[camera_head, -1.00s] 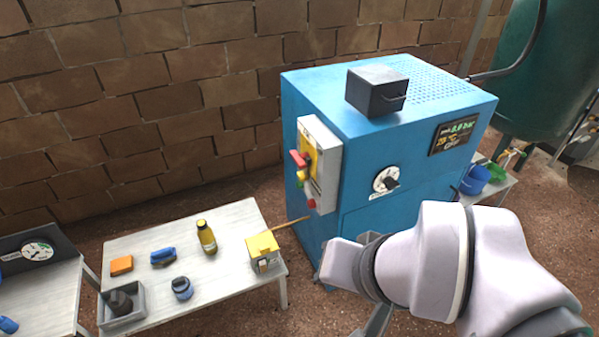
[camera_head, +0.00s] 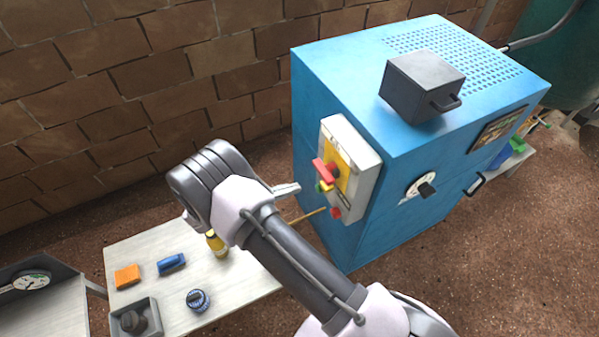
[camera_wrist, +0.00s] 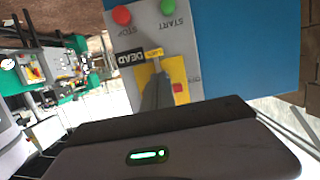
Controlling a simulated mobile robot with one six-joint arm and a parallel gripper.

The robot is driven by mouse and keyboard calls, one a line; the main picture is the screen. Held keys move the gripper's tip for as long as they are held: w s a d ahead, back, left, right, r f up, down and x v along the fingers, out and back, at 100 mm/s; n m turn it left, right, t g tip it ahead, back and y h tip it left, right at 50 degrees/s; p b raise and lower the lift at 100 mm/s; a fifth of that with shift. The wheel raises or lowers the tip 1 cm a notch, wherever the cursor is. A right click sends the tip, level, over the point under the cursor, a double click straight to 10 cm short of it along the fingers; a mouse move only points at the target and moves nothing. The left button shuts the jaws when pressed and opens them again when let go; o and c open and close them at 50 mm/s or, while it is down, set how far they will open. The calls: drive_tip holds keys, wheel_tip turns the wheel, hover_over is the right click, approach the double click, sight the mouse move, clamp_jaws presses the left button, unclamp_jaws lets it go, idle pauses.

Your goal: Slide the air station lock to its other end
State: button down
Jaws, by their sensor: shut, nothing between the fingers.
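The blue cabinet (camera_head: 390,215) carries a grey control panel (camera_head: 361,190) with a yellow plate (camera_head: 343,178) and a red lever (camera_head: 322,171). In the wrist view the panel shows upside down, with a yellow plate (camera_wrist: 181,72), a small yellow tab (camera_wrist: 153,53) beside a black "DEAD" label (camera_wrist: 130,57), and a red square (camera_wrist: 178,88). The small yellow tab may be the lock; its lettering is too small to read. My gripper (camera_wrist: 155,88) is shut and empty, its fingertips in front of the yellow plate just beside the tab. I cannot tell whether they touch it.
A red stop button (camera_wrist: 121,15) and a green start button (camera_wrist: 168,7) sit on the same panel. A dark box (camera_head: 418,88) stands on the cabinet. The low table (camera_head: 135,245) holds an orange block (camera_head: 128,276), a blue object (camera_head: 171,264) and a yellow bottle (camera_head: 216,243).

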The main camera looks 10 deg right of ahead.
drive_tip(key=b+x, duration=0.1)
drive_tip(key=x, duration=0.7)
drive_tip(key=shift+d+b, duration=0.3)
drive_tip(key=shift+d, duration=0.05)
wheel_tip(320, 180, down, 3)
drive_tip(key=b, duration=0.3)
drive_tip(key=shift+s+f, duration=0.15)
drive_tip(key=shift+s, duration=0.05)
